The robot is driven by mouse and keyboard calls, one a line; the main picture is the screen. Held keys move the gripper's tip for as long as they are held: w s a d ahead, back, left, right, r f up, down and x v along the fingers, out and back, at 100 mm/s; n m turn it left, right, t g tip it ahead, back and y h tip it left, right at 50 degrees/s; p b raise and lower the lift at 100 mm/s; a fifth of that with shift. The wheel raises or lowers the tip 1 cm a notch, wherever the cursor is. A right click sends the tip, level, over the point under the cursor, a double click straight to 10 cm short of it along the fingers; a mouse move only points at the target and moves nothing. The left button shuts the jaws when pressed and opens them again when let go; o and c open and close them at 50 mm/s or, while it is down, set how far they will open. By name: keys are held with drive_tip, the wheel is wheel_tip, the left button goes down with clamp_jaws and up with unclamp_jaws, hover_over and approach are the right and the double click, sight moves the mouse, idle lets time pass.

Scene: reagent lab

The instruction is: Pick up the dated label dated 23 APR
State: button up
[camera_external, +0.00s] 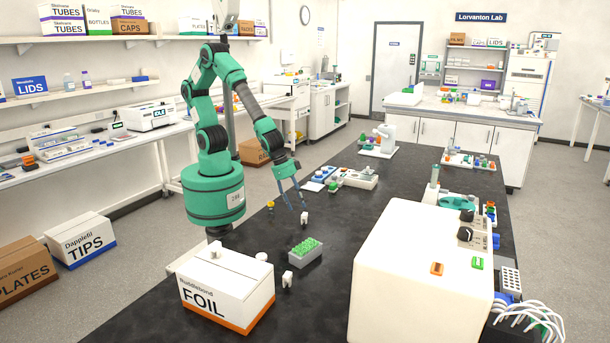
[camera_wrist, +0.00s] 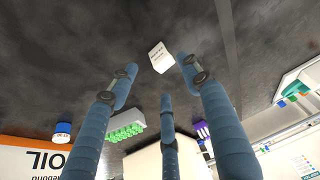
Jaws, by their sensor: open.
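A small white label piece (camera_external: 304,217) stands on the dark bench beside my gripper's fingertips. In the wrist view the white piece (camera_wrist: 158,57) lies just beyond the fingertips, with dark print too small to read, so I cannot confirm its date. My gripper (camera_external: 289,206) points down over the bench with its blue fingers spread. In the wrist view the gripper (camera_wrist: 155,70) is open and nothing is between its fingers. Another small white piece (camera_external: 287,279) stands nearer the camera, and a third (camera_external: 215,252) is on top of the FOIL box (camera_external: 222,293); their print is not readable.
A grey rack with green tops (camera_external: 305,254) stands between the two bench pieces, near the FOIL box. A large white machine (camera_external: 420,265) fills the bench's right side. Small trays (camera_external: 355,180) lie farther back. Dark bench (camera_external: 330,215) is clear right of the gripper.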

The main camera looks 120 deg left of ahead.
sight(304, 214)
drive_tip(key=shift+w+f, duration=0.15)
drive_tip(key=shift+f, duration=0.05)
drive_tip(key=shift+f, duration=0.1)
drive_tip(key=shift+a+b+x, duration=0.15)
drive_tip(key=shift+b+x, duration=0.25)
drive_tip(key=shift+x, duration=0.85)
drive_tip(key=shift+a+b+x, duration=0.1)
drive_tip(key=shift+b+x, duration=0.25)
drive_tip(key=shift+x, duration=0.95)
drive_tip(key=shift+w, duration=0.1)
drive_tip(key=c, duration=0.8)
